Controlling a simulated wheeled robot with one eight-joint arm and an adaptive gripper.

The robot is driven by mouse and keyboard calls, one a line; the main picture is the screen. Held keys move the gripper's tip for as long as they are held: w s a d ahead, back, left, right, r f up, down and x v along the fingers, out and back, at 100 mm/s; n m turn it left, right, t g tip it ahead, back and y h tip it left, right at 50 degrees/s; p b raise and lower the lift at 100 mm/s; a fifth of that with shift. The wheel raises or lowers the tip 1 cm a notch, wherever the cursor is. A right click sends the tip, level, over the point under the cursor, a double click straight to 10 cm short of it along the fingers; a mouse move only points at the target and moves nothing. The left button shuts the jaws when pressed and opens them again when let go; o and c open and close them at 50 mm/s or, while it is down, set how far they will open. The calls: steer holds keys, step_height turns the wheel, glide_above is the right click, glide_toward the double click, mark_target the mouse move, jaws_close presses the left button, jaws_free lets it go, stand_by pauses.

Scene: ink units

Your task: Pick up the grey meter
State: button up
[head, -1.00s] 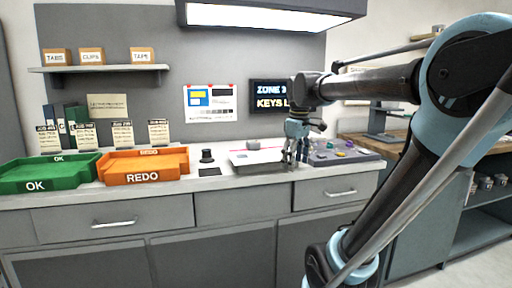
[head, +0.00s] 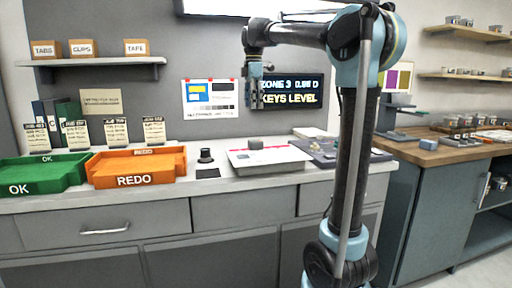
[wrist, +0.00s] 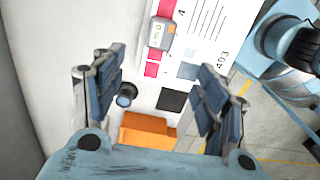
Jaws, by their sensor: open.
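The grey meter (head: 256,143) sits on a white board (head: 285,161) on the counter, near its back edge. In the wrist view the meter (wrist: 160,33) shows a small display and an orange-brown part. It lies near the top of that view, beyond my fingertips, with pink-red patches of the board (wrist: 205,32) beside it. My gripper (head: 256,103) hangs high above the board in front of the wall signs. In the wrist view my gripper (wrist: 163,85) has its fingers wide apart with nothing between them.
An orange REDO tray (head: 138,181) and a green OK tray (head: 36,187) stand at the left. A black knob-like piece (head: 206,156) and a dark square (head: 208,174) lie left of the board. A dark mat (head: 325,157) with small items lies right, partly behind my arm.

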glide_above(254, 140)
steer(key=f, duration=1)
steer(key=shift+s+d, duration=0.15)
steer(key=shift+s, duration=0.15)
steer(key=shift+f, duration=3.3)
steer(key=c, duration=1.3)
